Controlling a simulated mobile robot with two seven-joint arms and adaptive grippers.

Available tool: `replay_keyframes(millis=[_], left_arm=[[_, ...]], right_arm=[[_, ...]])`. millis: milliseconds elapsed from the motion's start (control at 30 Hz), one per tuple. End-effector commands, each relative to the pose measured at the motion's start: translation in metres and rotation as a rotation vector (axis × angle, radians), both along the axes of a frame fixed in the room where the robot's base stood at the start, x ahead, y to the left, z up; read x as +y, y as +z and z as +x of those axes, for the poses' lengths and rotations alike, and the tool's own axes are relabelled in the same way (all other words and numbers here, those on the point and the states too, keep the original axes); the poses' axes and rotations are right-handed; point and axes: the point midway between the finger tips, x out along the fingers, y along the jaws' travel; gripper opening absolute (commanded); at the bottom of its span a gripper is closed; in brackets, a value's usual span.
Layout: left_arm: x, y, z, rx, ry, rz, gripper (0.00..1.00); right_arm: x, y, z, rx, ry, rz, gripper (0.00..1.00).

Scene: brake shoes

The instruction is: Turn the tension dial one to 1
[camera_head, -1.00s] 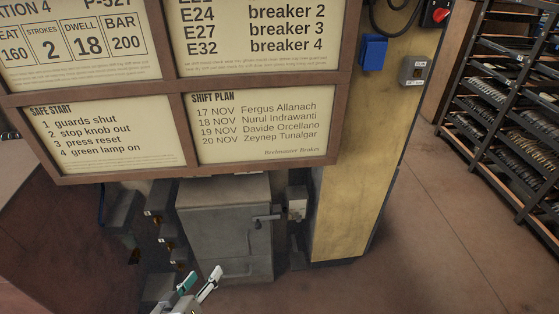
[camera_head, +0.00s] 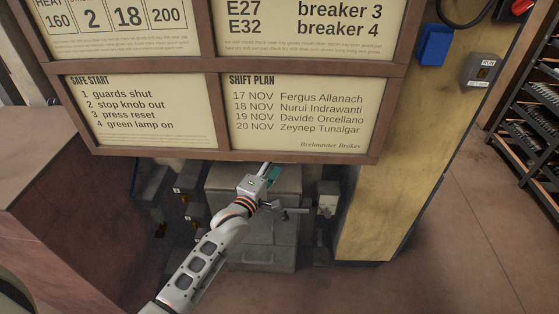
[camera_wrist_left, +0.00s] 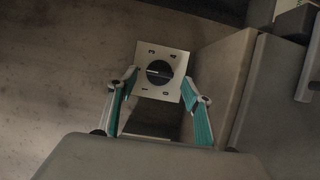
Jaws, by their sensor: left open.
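The dial (camera_wrist_left: 159,72) is a round black knob on a white square plate (camera_wrist_left: 148,52) in the left wrist view. The figures 3 and 4 show at the plate's upper edge and 1 and 0 at its lower edge. A pale line crosses the knob, but I cannot tell which figure it points to. My left gripper (camera_wrist_left: 162,80) is open, with its teal-padded fingers on either side of the plate and the knob between them in the picture. I cannot tell whether they touch. In the head view my left gripper (camera_head: 268,172) is over a grey cabinet, and the dial is hidden.
The grey cabinet (camera_head: 285,240) has a handle at its right. A framed notice board (camera_head: 300,66) hangs low over the gripper. A yellow pillar (camera_head: 400,190) with a blue box (camera_head: 435,45) stands to the right, then open floor and a parts rack (camera_head: 535,120).

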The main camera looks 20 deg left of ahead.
Motion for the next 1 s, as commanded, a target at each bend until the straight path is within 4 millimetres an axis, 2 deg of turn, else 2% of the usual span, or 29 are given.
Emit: replay_keyframes(millis=[200,533,667,700,1000], left_arm=[[-0.002,-0.002,0.018,0.002,0.000,0.000,0.50],[-0.003,0.000,0.021,0.000,0.000,0.001,0.50],[-0.003,0.000,0.021,0.000,0.000,0.002,0.16],[-0.003,0.000,0.021,0.000,0.000,0.002,0.12],[-0.003,-0.001,0.021,-0.005,0.000,-0.018,0.12]], right_arm=[[0.001,0.001,0.004,-0.008,0.005,-0.002,0.00],[0.000,0.005,0.009,-0.020,0.007,-0.002,0.00],[0.000,0.005,0.009,-0.019,0.006,-0.001,0.00],[0.000,0.005,0.008,-0.017,0.006,0.000,0.00],[0.000,0.000,0.001,-0.004,0.005,-0.002,0.00]])
